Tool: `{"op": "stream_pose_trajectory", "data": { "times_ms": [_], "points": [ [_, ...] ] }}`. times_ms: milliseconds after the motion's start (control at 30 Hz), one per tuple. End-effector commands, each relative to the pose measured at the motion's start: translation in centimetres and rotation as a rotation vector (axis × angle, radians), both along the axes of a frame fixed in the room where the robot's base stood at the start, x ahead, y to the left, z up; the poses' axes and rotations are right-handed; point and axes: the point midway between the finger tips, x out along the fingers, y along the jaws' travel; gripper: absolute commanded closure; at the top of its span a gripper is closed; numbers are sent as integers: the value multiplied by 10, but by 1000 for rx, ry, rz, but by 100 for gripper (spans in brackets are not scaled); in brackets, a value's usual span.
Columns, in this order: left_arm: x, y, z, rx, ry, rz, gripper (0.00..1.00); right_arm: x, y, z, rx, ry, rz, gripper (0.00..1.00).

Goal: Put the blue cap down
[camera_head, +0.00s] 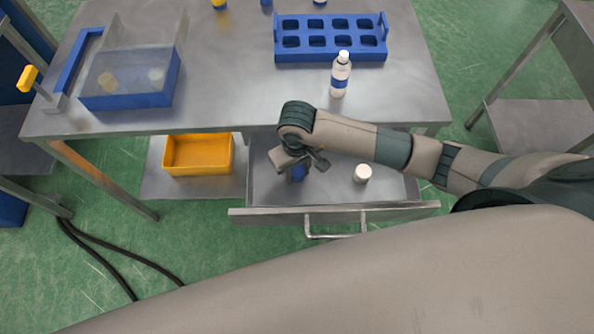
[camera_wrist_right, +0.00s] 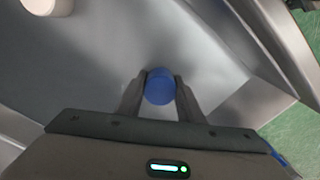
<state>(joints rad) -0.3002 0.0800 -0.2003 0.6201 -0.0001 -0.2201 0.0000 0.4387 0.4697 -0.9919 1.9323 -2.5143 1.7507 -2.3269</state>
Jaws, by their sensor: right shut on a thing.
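The blue cap (camera_wrist_right: 160,86) sits between the two fingers of my right gripper (camera_wrist_right: 160,97) in the right wrist view, with a finger against each side. In the head view the right gripper (camera_head: 303,168) is inside the open drawer (camera_head: 335,195), and the blue cap (camera_head: 298,173) shows partly below it. The gripper covers part of the cap there. Whether the cap touches the drawer floor, I cannot tell. My left gripper is not in view.
A white cap (camera_head: 362,173) lies in the drawer, right of my gripper. A white bottle with a blue band (camera_head: 340,75) stands on the table (camera_head: 230,75) above. A blue rack (camera_head: 330,57), a lidded blue box (camera_head: 130,98) and a yellow bin (camera_head: 198,172) are nearby.

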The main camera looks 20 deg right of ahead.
Motion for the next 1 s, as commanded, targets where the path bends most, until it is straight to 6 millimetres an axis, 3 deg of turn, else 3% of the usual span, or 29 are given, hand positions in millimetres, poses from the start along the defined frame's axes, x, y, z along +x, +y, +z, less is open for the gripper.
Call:
{"op": "stream_pose_trajectory", "data": {
  "times_ms": [33,100,633,800,1000],
  "points": [
    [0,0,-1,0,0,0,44,-3,0,-4,-3,8,-1,64],
    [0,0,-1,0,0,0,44,-4,0,-5,-3,8,-1,48],
    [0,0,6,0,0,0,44,-6,3,-1,4,12,1,48],
    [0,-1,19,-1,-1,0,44,-5,3,10,4,10,0,48],
    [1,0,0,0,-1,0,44,-1,1,37,2,1,3,48]
  ]
}}
